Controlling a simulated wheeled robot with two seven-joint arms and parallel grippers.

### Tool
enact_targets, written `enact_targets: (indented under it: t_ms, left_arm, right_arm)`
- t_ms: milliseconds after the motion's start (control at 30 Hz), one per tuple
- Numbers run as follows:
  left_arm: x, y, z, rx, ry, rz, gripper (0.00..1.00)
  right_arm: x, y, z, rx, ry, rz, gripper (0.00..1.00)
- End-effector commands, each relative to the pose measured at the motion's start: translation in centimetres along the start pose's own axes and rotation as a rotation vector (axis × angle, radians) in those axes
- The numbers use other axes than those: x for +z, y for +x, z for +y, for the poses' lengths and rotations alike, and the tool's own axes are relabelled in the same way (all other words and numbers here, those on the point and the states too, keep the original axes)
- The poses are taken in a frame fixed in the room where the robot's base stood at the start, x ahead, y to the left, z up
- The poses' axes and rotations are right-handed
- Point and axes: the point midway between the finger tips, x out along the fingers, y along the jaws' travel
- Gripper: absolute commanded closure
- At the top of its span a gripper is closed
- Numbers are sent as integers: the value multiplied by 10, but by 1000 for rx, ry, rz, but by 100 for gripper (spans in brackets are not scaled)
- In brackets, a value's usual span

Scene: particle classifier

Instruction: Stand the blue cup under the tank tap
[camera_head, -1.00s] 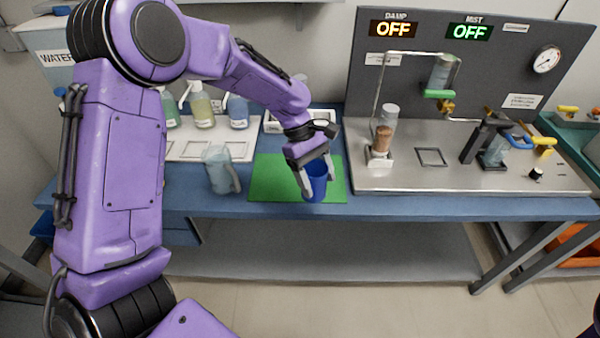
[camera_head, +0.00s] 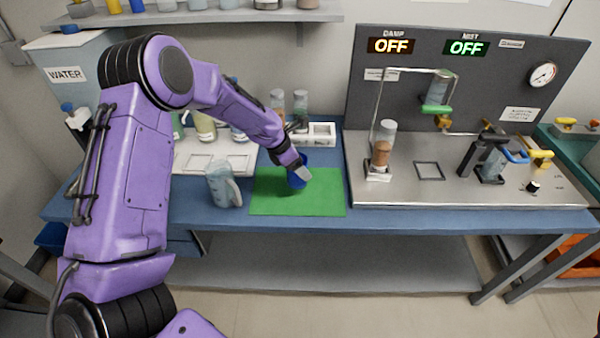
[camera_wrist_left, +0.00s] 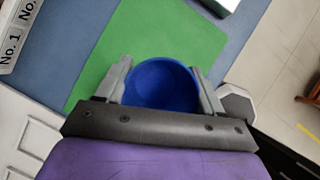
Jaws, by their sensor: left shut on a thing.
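The blue cup (camera_head: 297,178) is over the back part of the green mat (camera_head: 296,204), partly hidden by my left gripper (camera_head: 303,173). The left wrist view looks into the round open top of the cup (camera_wrist_left: 162,86), with one finger of my left gripper (camera_wrist_left: 160,88) on each side, shut on it. I cannot tell whether the cup touches the mat. The white tank marked WATER (camera_head: 90,75) stands at the far left, with a blue-handled tap (camera_head: 75,116) low on its front. My right gripper is not in view.
A clear jug (camera_head: 222,184) stands left of the mat, in front of the white bottle tray (camera_head: 214,158). A white rack (camera_head: 318,135) with tubes is behind the mat. A steel bench (camera_head: 470,195) with apparatus is at right. A shelf (camera_head: 200,17) hangs above.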

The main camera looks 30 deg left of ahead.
Motion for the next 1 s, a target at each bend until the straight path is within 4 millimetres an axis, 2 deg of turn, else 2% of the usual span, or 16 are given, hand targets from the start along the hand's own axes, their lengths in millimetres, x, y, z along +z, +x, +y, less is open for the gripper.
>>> enact_targets:
  t_ms: [200,367,767,800,833,867,1000]
  left_arm:
    - [-4,27,19,0,1,1,64]
    - [-17,49,18,0,1,0,64]
    - [-20,55,18,0,3,-1,64]
    - [-20,54,18,1,3,-1,20]
    - [-20,54,18,1,3,-1,10]
    - [-20,54,18,1,3,-1,7]
    - [-20,54,18,1,3,-1,7]
  right_arm:
    - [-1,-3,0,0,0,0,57]
    - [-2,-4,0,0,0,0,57]
    - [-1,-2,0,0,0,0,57]
    - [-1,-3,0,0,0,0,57]
    - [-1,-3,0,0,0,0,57]
    - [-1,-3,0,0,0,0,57]
    - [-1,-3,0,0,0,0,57]
